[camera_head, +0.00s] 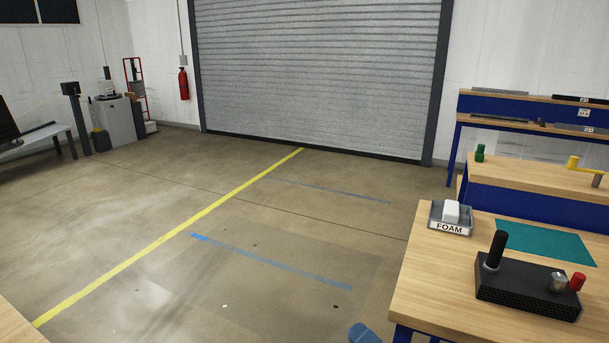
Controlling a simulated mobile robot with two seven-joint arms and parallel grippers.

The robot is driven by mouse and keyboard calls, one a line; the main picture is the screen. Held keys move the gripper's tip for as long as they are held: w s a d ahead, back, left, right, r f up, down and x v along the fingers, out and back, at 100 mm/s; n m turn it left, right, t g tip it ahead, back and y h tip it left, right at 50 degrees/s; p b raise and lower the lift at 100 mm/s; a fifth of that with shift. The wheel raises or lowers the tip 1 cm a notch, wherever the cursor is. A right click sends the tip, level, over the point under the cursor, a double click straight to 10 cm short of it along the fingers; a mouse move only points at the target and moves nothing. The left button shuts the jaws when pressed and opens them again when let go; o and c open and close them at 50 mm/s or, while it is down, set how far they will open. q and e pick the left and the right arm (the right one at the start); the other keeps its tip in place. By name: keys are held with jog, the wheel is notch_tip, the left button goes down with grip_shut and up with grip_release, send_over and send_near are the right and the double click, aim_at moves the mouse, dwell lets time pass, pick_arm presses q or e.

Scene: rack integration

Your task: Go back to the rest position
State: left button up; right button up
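Neither of my grippers shows in the head view, so I cannot see their pose or whether they hold anything. The wooden workbench (424,273) stands at the lower right. On it are a grey tray (437,228) labelled FOAM with a white block (452,211) in it, a green mat (545,240), and a black perforated box (521,287). A black upright cylinder (496,251), a metal knob-like part (557,282) and a red cylinder (577,282) stand on the box.
A second bench (520,174) with a green item (480,152) stands behind. The concrete floor (200,260) with its yellow line (190,222) is clear toward the roller door (320,75). A wooden edge (12,327) shows at lower left.

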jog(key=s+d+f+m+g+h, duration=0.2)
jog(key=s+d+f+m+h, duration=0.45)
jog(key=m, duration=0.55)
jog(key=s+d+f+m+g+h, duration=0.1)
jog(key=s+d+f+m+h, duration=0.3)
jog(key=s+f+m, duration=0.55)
pick_arm(q)
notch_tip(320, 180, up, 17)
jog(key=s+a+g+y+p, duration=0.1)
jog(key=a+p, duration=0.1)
jog(key=p, duration=2.5)
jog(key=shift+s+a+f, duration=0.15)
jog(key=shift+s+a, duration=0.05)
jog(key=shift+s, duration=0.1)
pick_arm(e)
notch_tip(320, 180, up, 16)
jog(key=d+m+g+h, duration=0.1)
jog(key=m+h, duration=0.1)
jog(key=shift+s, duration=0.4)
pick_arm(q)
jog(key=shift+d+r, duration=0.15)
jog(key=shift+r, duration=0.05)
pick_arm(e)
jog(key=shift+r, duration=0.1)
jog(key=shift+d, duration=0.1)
